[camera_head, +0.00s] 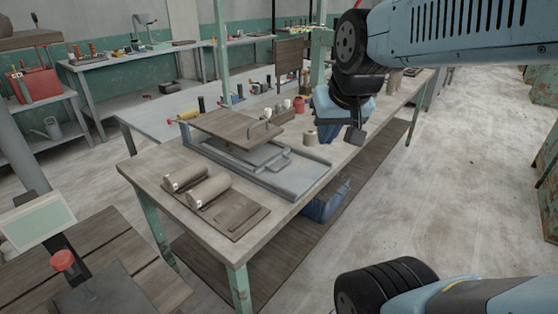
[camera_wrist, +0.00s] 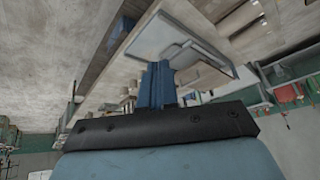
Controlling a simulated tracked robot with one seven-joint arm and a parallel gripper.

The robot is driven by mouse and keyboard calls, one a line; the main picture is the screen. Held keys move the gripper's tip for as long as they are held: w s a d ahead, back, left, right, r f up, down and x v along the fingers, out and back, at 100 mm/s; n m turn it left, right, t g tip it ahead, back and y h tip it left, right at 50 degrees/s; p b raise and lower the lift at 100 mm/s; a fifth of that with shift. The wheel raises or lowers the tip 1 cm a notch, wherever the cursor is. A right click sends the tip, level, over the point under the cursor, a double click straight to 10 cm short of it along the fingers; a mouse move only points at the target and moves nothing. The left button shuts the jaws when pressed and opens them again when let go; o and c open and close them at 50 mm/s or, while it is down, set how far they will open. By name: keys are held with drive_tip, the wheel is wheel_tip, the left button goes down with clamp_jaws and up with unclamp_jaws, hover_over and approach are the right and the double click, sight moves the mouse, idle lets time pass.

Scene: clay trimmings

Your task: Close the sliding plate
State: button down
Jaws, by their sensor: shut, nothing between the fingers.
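On the workbench lies a grey metal frame with side rails (camera_head: 307,178). A grey plate with a bar handle (camera_head: 262,154) lies low in this frame, partly under a raised brown board (camera_head: 225,127). Which of these is the sliding plate I cannot tell for sure. In the wrist view a pale plate with a looped handle (camera_wrist: 165,35) lies beyond my fingers. My gripper (camera_head: 354,136) hangs to the right of the frame, apart from it. Its blue fingers (camera_wrist: 157,66) are together and hold nothing.
Two clay-coloured rolls (camera_head: 208,190) lie on a brown board (camera_head: 240,221) at the bench's near end. A small beige cylinder (camera_head: 310,137) stands between the frame and my gripper. A blue bin (camera_head: 325,205) is under the bench. The floor to the right is clear.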

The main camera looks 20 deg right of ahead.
drive_tip(key=w+d+f+m, duration=0.1)
drive_tip(key=w+f+m, duration=0.2)
drive_tip(key=w+f, duration=0.6)
drive_tip(key=w+d+f+m, duration=0.1)
drive_tip(key=w+f+m, duration=0.1)
drive_tip(key=w+f, duration=0.7)
drive_tip(key=w+d+f+m, duration=0.1)
drive_tip(key=w+f+m, duration=0.2)
drive_tip(key=w+f, duration=0.6)
drive_tip(key=shift+w+d+m+t, duration=0.15)
drive_tip(key=shift+w+m+t, duration=0.15)
drive_tip(key=shift+w+t, duration=0.15)
drive_tip(key=shift+w+a+f+h, duration=0.15)
drive_tip(key=shift+w+a, duration=0.3)
drive_tip(key=shift+w, duration=0.15)
drive_tip(key=shift+w+a+f+h, duration=0.1)
drive_tip(key=shift+w+a+h, duration=0.05)
drive_tip(key=shift+w+a, duration=0.35)
drive_tip(key=shift+w, duration=0.1)
